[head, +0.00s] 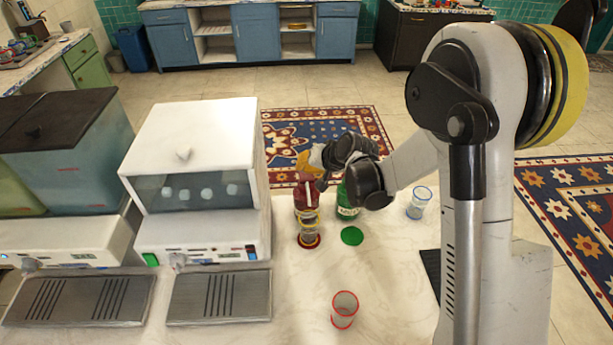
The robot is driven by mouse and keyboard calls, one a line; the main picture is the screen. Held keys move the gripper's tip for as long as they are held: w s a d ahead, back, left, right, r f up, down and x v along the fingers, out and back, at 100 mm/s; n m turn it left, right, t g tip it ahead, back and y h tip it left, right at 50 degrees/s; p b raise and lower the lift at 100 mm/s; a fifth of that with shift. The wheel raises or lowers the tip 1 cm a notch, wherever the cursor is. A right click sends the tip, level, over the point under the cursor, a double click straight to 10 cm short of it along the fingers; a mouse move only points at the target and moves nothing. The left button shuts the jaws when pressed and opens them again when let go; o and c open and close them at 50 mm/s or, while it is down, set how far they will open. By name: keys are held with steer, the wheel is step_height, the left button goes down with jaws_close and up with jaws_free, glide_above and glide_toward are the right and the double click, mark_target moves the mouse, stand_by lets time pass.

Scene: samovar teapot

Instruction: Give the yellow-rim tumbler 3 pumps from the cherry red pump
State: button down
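The cherry red pump (302,195) stands upright on the white counter, right of the white machine. The yellow-rim tumbler (309,230) is directly in front of it, over a red disc (309,242) on the counter. It looks clear, and its upper part overlaps the red bottle in the picture. My gripper (312,165) is at the top of the red pump, reaching in from the right. An orange-yellow piece shows beside its fingers; I cannot tell whether it is part of the pump head. The fingers are small and partly hidden, so their opening is unclear.
A green bottle (348,200) stands right of the red pump, with a green disc (352,236) in front. A blue-rim tumbler (419,203) is further right. A red-rim tumbler (344,311) is at the front. The white machine (200,165) stands left. Counter between the discs and red-rim tumbler is clear.

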steer(key=shift+f, duration=0.1)
stand_by(0.4)
steer(key=shift+f+b, duration=0.35)
steer(key=shift+b, duration=0.25)
steer(key=shift+f+b, duration=0.95)
steer(key=shift+f, duration=0.05)
stand_by(0.7)
stand_by(0.4)
steer(key=shift+r+p, duration=0.9)
steer(key=shift+r, duration=0.55)
steer(key=shift+r+p, duration=1.45)
steer(key=shift+r, duration=1.05)
